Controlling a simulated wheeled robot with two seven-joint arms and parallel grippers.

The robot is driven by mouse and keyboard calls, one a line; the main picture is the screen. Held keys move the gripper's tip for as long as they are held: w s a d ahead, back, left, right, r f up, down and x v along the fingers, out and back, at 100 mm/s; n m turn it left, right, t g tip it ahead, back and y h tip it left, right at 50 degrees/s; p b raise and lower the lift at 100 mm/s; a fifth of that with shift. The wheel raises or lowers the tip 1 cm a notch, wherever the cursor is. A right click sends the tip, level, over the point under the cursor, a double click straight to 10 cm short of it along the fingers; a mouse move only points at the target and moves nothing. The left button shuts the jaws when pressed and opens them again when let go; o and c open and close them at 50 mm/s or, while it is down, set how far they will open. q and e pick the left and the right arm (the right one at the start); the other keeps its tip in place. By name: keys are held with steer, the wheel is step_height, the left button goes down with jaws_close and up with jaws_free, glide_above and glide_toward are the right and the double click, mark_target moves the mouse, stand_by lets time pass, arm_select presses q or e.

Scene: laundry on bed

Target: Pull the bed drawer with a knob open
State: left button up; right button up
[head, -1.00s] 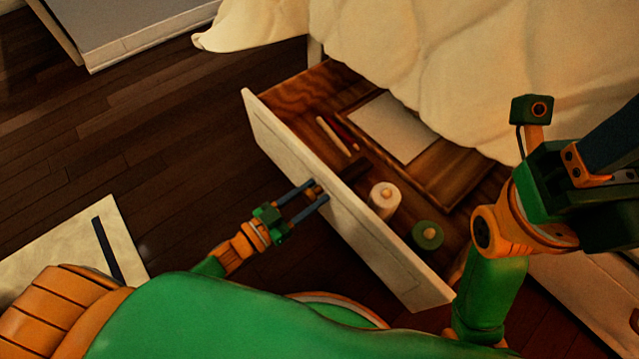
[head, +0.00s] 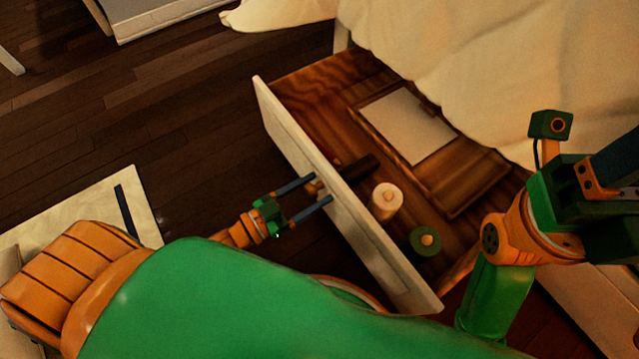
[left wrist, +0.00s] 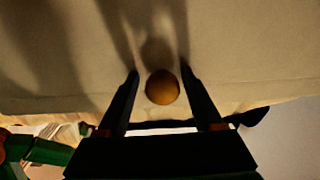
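The bed drawer (head: 352,235) stands pulled out from under the bed, its pale front panel facing left and its wooden inside showing. Its small round knob (head: 315,186) is on the outer face; it also shows as a brown ball in the left wrist view (left wrist: 162,87). My left gripper (head: 317,188) is at the front panel, with its two dark fingers on either side of the knob. In the left wrist view the fingers (left wrist: 160,72) are spread, with gaps to the knob on both sides. My right arm reaches in at the right; its gripper does not show.
In the drawer are a white cylinder (head: 386,202), a green one (head: 424,241), a dark object (head: 357,172) and a pale sheet (head: 408,124) on a wooden tray. A cream blanket (head: 460,60) hangs over the bed. The dark wood floor (head: 180,110) left of the drawer is clear.

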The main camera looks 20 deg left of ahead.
arm_select(q)
steer(key=p+v, duration=0.1)
steer(key=v, duration=0.4)
steer(key=shift+a, duration=0.1)
